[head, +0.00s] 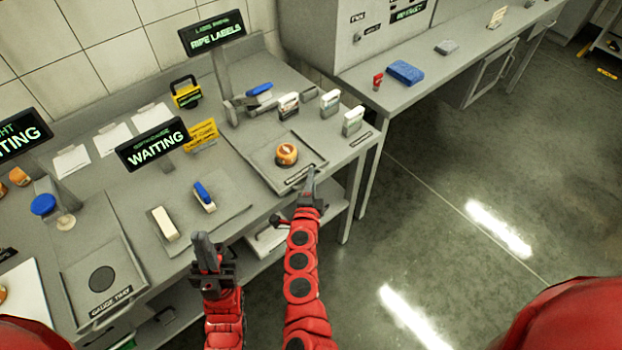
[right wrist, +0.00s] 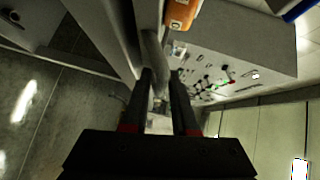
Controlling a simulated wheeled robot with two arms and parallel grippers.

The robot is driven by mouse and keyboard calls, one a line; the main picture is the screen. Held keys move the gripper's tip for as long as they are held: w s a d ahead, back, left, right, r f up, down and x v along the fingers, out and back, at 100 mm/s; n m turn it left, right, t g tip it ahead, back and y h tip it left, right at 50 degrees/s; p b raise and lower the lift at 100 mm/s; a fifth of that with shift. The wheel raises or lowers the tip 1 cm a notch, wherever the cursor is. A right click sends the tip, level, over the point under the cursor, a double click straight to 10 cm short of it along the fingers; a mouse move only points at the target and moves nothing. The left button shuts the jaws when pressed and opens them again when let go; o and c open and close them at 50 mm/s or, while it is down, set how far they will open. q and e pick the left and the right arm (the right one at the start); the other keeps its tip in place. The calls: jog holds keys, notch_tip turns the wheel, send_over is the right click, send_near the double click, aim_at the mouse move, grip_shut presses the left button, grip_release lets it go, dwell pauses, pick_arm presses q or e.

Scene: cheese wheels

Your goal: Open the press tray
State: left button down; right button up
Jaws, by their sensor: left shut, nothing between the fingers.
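A grey tray (head: 262,160) with an orange cheese wheel (head: 287,154) on it lies on the bench in the head view. It has a dark label on its front edge, too small to read surely. My right gripper (head: 311,182) is at that front edge, by the label. In the right wrist view its fingers (right wrist: 161,75) stand apart, with a grey bar-like part at their tips. I cannot tell whether they clamp it. The orange wheel (right wrist: 182,14) is just beyond. My left gripper (head: 205,243) is shut and empty, in front of the bench edge.
A second tray labelled gauge tray (head: 77,278) is at the left. A mat with a cream block (head: 164,224) and a blue-topped brush (head: 204,196) lies between the trays. A waiting sign (head: 153,145) stands behind it. The floor at right is clear.

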jog(key=shift+s+a, duration=0.2)
jog(key=shift+s, duration=0.3)
jog(key=b+v, duration=0.2)
jog(key=v, duration=1.4)
jog(key=shift+s+d, duration=0.15)
jog(key=shift+r, duration=0.1)
